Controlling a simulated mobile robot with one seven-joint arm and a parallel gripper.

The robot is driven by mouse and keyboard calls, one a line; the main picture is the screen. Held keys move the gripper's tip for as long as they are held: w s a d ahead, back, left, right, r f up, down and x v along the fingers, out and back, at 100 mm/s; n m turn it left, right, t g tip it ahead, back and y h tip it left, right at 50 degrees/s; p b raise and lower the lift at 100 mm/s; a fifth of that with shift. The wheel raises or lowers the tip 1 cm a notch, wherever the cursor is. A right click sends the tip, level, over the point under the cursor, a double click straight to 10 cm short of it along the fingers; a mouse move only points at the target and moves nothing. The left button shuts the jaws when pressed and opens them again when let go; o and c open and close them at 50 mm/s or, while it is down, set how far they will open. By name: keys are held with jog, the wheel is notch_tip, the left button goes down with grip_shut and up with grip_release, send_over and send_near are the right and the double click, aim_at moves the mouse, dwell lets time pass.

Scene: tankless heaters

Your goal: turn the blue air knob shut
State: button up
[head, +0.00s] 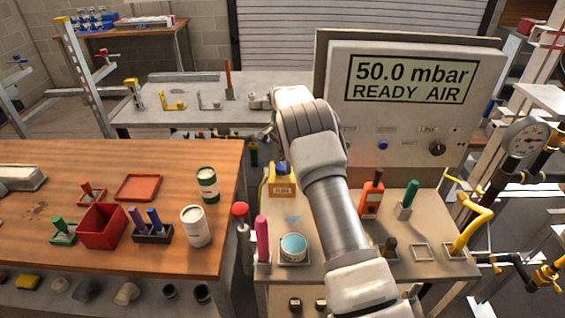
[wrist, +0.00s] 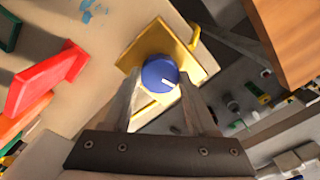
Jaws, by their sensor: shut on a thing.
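The blue air knob (wrist: 160,74) is round, with a short white mark on its face towards the lower right. It sits on a yellow block (wrist: 134,60) in the wrist view. In the head view the yellow block (head: 283,189) carries a dark label and stands on the light bench, left of my arm; the knob (head: 281,168) shows small on top of it. My gripper (wrist: 161,82) has one finger on each side of the knob and is shut on it. In the head view my arm hides most of the gripper.
A panel (head: 415,90) reading "50.0 mbar READY AIR" stands behind the bench. A pink-handled tool (head: 262,238), a blue-topped cup (head: 293,248), an orange tool (head: 372,198) and a yellow pipe (head: 474,225) stand around my arm. A wooden table (head: 110,255) is at the left.

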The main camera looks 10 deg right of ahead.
aim_at(282, 165)
jog(key=shift+m, duration=1.2)
jog(key=o, duration=1.4)
notch_tip(282, 165, up, 18)
jog(key=shift+f+p, duration=0.25)
jog(key=shift+p, duration=0.35)
